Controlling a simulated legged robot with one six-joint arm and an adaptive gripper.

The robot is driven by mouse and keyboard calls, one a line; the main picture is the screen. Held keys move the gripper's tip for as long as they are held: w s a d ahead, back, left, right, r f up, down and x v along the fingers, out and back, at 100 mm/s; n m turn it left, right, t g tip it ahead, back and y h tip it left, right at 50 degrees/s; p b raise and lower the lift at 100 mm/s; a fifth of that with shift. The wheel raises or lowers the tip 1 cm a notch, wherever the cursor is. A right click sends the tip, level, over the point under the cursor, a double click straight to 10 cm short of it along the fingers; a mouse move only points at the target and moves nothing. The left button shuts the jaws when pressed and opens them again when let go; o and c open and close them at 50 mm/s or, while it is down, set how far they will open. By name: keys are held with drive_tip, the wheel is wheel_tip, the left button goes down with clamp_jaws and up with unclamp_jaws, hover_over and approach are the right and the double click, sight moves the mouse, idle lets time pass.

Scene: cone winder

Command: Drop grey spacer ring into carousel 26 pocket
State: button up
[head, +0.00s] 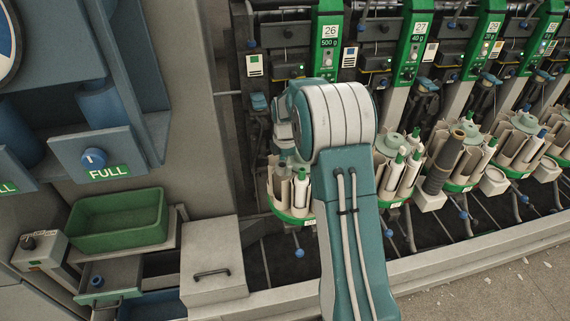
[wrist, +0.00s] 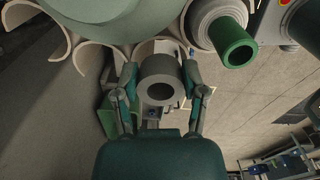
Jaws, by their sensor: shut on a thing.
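My gripper (wrist: 160,74) is shut on the grey spacer ring (wrist: 159,66) in the wrist view, one finger on each side. The ring's open end and dark bore face the camera. Carousel 26 stands below the green 26 panel (head: 328,34) in the head view. Its green rim (head: 283,212) shows left of my arm; my arm hides its right part. Cream curved pocket walls (wrist: 86,57) show beyond the ring in the wrist view, at upper left. I cannot tell whether the ring is over a pocket or touching one. In the head view my arm hides gripper and ring.
A tube with a green end (wrist: 237,52) is close to the right finger in the wrist view. More carousels (head: 458,160) line the right side in the head view. A green bin (head: 118,221) and a grey box (head: 213,274) stand at left.

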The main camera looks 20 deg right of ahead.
drive_tip(key=shift+f, duration=0.85)
idle(0.6)
drive_tip(key=shift+r, duration=0.1)
idle(0.5)
drive_tip(key=o, duration=0.9)
idle(0.6)
drive_tip(key=shift+r, duration=4)
